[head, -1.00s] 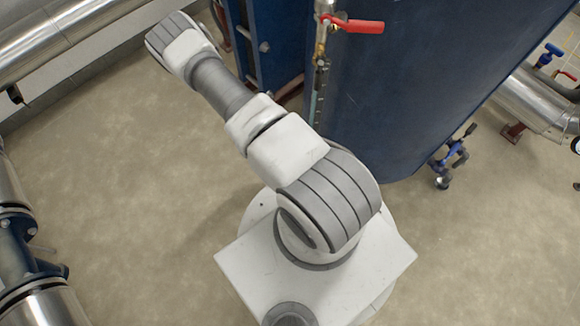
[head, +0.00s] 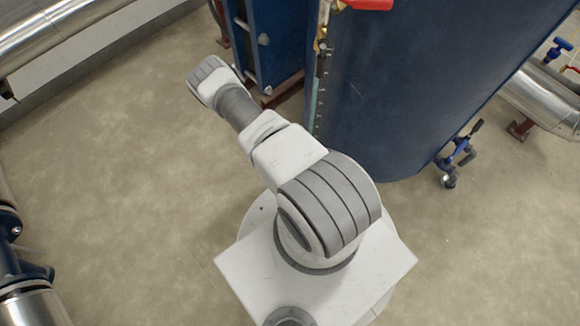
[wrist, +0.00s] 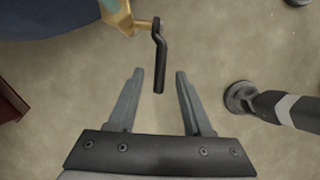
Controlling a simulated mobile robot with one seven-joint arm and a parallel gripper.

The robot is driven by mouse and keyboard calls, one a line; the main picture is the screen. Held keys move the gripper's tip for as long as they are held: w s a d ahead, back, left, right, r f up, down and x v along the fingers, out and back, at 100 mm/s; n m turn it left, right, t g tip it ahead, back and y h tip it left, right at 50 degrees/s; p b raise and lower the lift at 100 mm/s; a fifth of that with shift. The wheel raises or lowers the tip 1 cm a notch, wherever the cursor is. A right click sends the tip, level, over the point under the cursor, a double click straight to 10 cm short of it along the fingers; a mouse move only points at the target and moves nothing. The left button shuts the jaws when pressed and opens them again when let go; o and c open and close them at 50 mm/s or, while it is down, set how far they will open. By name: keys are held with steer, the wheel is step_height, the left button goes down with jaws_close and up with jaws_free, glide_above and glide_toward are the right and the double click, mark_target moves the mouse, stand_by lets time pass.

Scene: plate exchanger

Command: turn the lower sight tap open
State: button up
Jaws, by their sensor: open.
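The lower sight tap shows in the wrist view as a brass fitting (wrist: 122,18) with a black cranked lever (wrist: 160,65) pointing towards my gripper. The bottom of a pale green sight glass (wrist: 115,4) meets the fitting. My gripper (wrist: 158,74) is open and empty, one finger on each side of the lever's free end in the picture. I cannot tell whether they are at the same depth; no contact shows. In the head view the sight glass (head: 320,90) runs down the tank's left edge, and my arm hides its lower end. My gripper is not visible there.
The dark blue tank (head: 420,80) stands right of the sight glass, with a red lever (head: 366,4) above. A dark post with a round foot (wrist: 240,97) stands right of my gripper. A blue valve (head: 456,153) is low at right. Open floor (head: 120,160) lies left.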

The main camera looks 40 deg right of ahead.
steer(key=shift+s+d+f, duration=0.15)
steer(key=shift+d+f, duration=0.05)
steer(key=shift+f, duration=0.35)
jaws_close()
stand_by(1.1)
